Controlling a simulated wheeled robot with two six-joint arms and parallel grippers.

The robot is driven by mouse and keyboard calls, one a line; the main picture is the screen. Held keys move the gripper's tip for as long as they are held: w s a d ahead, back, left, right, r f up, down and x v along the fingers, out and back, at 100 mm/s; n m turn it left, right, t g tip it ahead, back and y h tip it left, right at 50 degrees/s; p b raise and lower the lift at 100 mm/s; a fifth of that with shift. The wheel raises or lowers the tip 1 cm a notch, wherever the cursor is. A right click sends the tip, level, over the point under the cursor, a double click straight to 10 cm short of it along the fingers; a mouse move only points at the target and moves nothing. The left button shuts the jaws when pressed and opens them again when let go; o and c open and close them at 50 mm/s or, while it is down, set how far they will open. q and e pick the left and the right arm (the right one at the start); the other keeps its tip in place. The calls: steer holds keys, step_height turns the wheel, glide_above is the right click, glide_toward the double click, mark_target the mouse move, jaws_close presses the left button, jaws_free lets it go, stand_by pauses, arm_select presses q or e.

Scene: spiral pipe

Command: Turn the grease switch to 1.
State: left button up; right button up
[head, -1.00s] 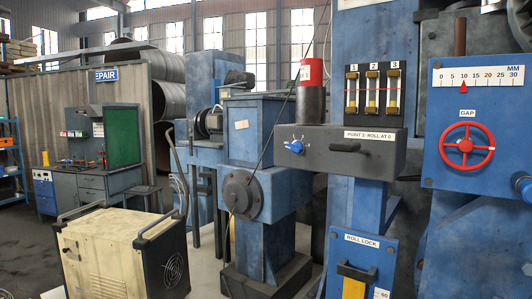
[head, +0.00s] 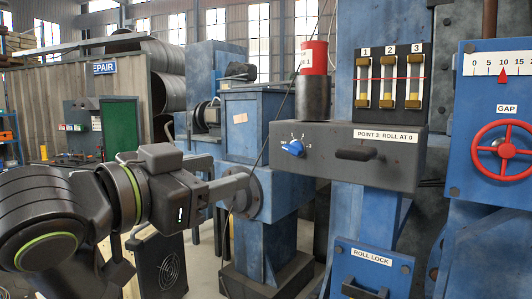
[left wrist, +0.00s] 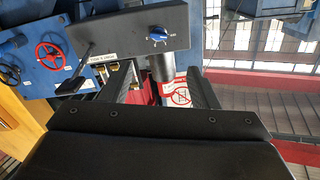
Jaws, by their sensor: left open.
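The grease switch appears to be the blue knob (head: 292,147) on the front of a dark grey box (head: 390,171), with small white marks around it. Its exact setting is too small to read. The knob also shows in the left wrist view (left wrist: 157,35), where the scene is upside down. My left gripper (head: 240,187) is left of and lower than the knob in the head view, apart from it. In the left wrist view my left gripper (left wrist: 160,85) has its two dark fingers spread, with nothing between them held. My right gripper is in neither view.
A red-topped dark cylinder (head: 313,90) stands on the box beside a panel of three gauges (head: 390,85). A black handle (head: 355,153) projects from the box front. A red GAP wheel (head: 501,146) is at right, a ROLL LOCK panel (head: 370,270) below.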

arm_select(q)
steer(key=p, duration=0.4)
glide_toward(289, 152)
steer(key=x, duration=0.7)
steer(key=shift+s+r, duration=0.1)
steer(key=shift+r, duration=0.05)
steer(key=shift+x, duration=0.8)
steer(key=c, duration=1)
